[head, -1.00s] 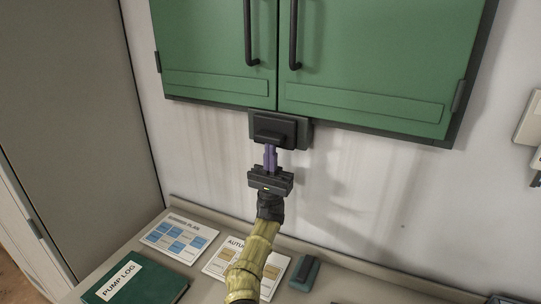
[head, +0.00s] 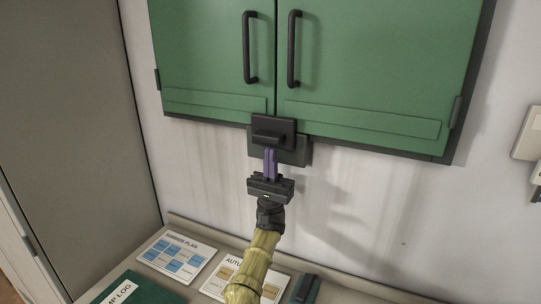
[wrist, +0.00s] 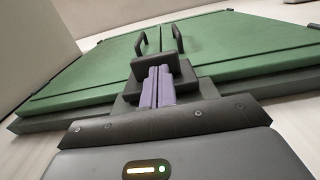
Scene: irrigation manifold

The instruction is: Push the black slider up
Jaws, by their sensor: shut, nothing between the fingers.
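The black slider (head: 274,131) sits at the bottom middle of the green cabinet, over the lower edge of the doors, with a ledge sticking out of its front. A dark grey backing plate (head: 296,156) shows below and beside it. My gripper (head: 270,151) is shut and empty, its purple fingers pointing up with the tips at the underside of the ledge. In the wrist view the fingertips (wrist: 158,70) meet the black slider (wrist: 150,66); the exact contact is hidden.
The green cabinet (head: 372,60) has two black upright handles (head: 293,50). Below is a counter with a summer plan sheet (head: 176,254), a second sheet (head: 228,277), a green log book (head: 124,292) and a dark block (head: 305,289). A pale box (head: 528,130) is on the right wall.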

